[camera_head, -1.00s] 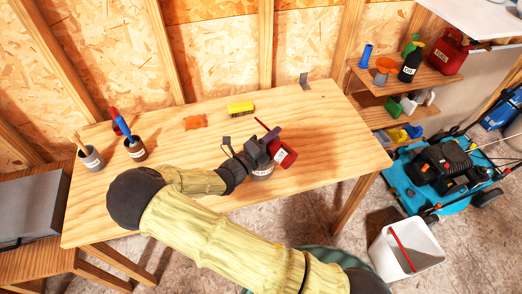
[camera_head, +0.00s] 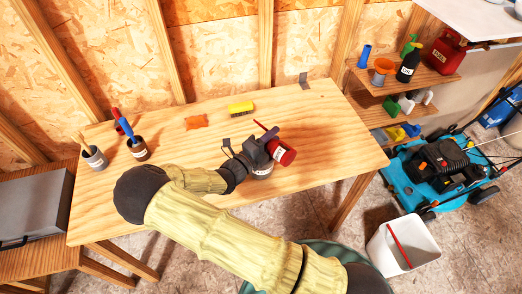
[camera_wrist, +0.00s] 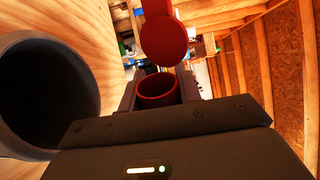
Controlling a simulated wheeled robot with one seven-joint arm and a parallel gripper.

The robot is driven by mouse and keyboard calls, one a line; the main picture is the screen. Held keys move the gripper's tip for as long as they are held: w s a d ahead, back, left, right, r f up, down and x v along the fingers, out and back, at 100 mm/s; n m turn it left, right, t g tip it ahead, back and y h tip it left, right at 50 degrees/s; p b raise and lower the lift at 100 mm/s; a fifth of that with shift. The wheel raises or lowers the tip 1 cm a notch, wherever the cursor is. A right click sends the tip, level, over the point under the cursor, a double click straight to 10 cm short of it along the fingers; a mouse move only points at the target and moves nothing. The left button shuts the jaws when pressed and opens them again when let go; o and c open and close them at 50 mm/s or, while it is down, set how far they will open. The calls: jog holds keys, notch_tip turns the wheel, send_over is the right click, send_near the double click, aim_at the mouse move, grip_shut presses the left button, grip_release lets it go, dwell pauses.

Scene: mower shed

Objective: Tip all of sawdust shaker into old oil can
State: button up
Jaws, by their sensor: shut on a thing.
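The sawdust shaker, seemingly the red labelled cylinder (camera_head: 282,152), is in my gripper (camera_head: 262,150) above the table, leaning in the head view. In the wrist view its red open mouth (camera_wrist: 157,91) shows between the jaws of my gripper (camera_wrist: 156,94), with a rounded red piece (camera_wrist: 165,40) beyond it. The jaws are shut on it. The old oil can, seemingly the grey can with a white label (camera_head: 262,173), stands on the table just below my gripper, partly hidden by it. A wide dark can mouth (camera_wrist: 45,98) fills the wrist view's left side. No contents or pouring are discernible.
The wooden table (camera_head: 210,150) also bears two tool-filled cans (camera_head: 138,153) at left, an orange patch (camera_head: 196,121) and a yellow block (camera_head: 240,107). Shelves (camera_head: 437,82), a blue mower (camera_head: 410,190) and a white bin (camera_head: 380,250) are at right. The table's right part is clear.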

jog(key=shift+w+a+r+n+p, duration=0.1)
jog(key=shift+w+a+n+p, duration=0.05)
jog(key=shift+n+p, duration=1.05)
jog(key=shift+w+a+r+n+p, duration=0.1)
jog(key=shift+w+n+p, duration=0.05)
jog(key=shift+n+p, duration=1)
dwell(1.1)
jog(key=shift+w+a+n+y+p, duration=0.15)
jog(key=shift+n+y+p, duration=0.05)
jog(key=shift+n+p, duration=0.65)
jog(key=shift+w+a+n+y+p, duration=0.1)
jog(key=shift+a+n+y+p, duration=0.1)
jog(key=shift+n+p, duration=0.65)
dwell(2.4)
jog(key=shift+s+d+f+m+h+b, duration=0.1)
jog(key=shift+s+d+m+b, duration=0.05)
jog(key=shift+m+b, duration=0.75)
jog(key=shift+s+d+r+m+h+b, duration=0.1)
jog(key=shift+d+m+b, duration=0.05)
jog(key=shift+m+b, duration=0.7)
jog(key=shift+s+d+f+m+h+b, duration=0.1)
jog(key=shift+s+d+m+b, duration=0.05)
jog(key=shift+m+b, duration=0.75)
